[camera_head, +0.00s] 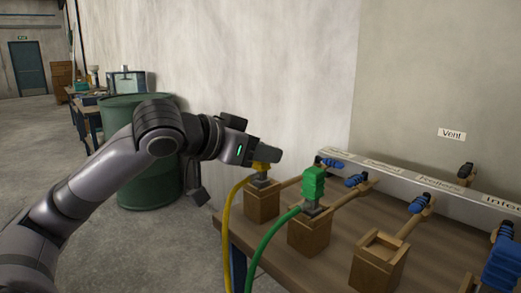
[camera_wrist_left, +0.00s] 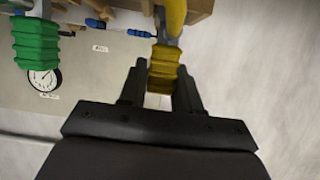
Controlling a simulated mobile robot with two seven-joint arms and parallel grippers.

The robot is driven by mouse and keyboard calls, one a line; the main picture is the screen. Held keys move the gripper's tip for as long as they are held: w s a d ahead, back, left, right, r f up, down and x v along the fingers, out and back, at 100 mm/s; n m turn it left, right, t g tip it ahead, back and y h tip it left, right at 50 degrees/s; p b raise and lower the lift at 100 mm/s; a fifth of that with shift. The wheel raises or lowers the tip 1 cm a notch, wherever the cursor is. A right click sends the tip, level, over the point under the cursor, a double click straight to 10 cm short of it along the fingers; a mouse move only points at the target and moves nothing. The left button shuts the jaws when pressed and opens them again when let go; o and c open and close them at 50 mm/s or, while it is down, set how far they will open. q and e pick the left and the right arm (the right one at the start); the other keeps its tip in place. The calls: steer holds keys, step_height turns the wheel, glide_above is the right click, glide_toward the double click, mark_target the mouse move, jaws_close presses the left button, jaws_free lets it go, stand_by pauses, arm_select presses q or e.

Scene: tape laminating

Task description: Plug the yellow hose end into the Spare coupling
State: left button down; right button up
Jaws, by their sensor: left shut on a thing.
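The yellow hose end (camera_head: 262,167) is at the leftmost wooden block (camera_head: 262,203), just above a small grey fitting there. I cannot tell whether it is seated in it. My left gripper (camera_head: 265,157) is shut on this hose end and hides most of it. In the left wrist view, the ribbed yellow hose end (camera_wrist_left: 164,68) sits between the two fingers of the left gripper (camera_wrist_left: 160,92). The yellow hose (camera_head: 226,225) hangs down to the left. The label plates are too small or cut off to tell which is Spare. My right gripper is not in view.
A green hose end (camera_head: 313,184) stands upright on the second block (camera_head: 309,235), close by. A third block (camera_head: 378,262) has an empty open top. Blue-handled levers (camera_head: 357,180) line the labelled rail. A blue part (camera_head: 502,262) is at the right edge.

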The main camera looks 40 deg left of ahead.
arm_select(q)
steer(key=shift+f, duration=0.25)
steer(key=shift+c, duration=1.1)
jaws_free()
